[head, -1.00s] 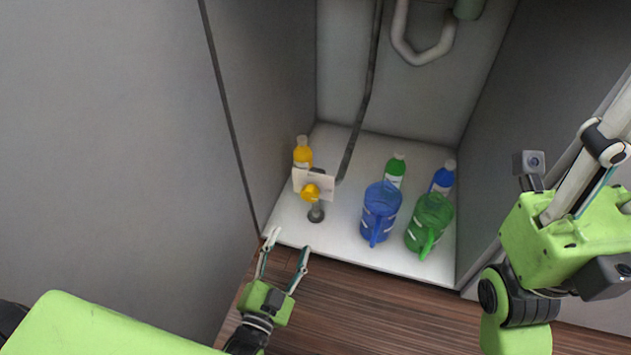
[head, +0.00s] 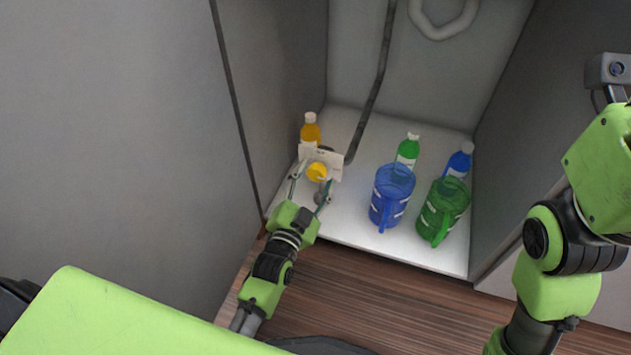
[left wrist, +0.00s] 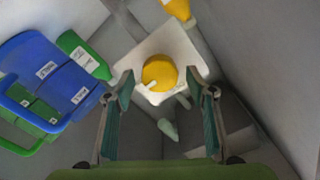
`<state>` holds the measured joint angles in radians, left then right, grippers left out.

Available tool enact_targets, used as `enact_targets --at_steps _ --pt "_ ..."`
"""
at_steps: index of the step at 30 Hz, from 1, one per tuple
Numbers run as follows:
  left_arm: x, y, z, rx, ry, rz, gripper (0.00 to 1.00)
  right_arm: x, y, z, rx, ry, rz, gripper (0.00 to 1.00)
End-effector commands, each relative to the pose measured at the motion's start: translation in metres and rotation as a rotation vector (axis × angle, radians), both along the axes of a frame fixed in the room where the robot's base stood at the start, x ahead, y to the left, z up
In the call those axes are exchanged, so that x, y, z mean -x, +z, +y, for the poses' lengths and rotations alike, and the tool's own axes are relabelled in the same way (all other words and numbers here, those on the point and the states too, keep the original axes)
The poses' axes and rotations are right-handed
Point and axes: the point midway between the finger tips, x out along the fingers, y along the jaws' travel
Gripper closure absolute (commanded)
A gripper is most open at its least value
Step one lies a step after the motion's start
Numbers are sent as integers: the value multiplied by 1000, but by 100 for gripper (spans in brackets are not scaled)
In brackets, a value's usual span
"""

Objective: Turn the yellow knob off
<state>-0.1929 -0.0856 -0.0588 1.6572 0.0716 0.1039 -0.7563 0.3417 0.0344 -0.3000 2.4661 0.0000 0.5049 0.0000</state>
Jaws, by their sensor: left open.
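The yellow knob (head: 317,172) sits on the front of a pale plate (head: 335,158) at the left of the cabinet floor. In the left wrist view the knob (left wrist: 159,73) is round, with a small pale mark at its lower left, in front of the plate (left wrist: 190,50). My left gripper (head: 312,178) is open, its two fingers reaching toward the knob, one on each side in the picture. In the left wrist view the fingertips (left wrist: 163,85) flank the knob's lower part; I cannot tell whether they touch it. My right arm is at the right, but its gripper fingers are out of view.
A yellow bottle (head: 310,130) stands behind the plate. A blue pitcher (head: 391,196), a green pitcher (head: 441,210), a green bottle (head: 408,150) and a blue bottle (head: 459,162) stand to the right. Cabinet walls close in the left and right sides.

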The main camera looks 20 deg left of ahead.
Motion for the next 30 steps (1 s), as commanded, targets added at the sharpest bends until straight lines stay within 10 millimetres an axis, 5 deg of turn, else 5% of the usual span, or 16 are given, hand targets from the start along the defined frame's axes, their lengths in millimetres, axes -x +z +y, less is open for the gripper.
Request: enact_targets --at_steps 10,11,15,30 --pt "-5 0 0 1 0 1 49 2 2 0 1 0 -9 60" --pt "-5 0 0 1 0 1 52 2 2 0 1 0 -9 60" --pt "-5 0 0 1 0 1 88 2 2 0 1 -1 -9 60" --pt "-5 3 0 89 -1 6 88 -7 0 -1 -3 1 28 60"
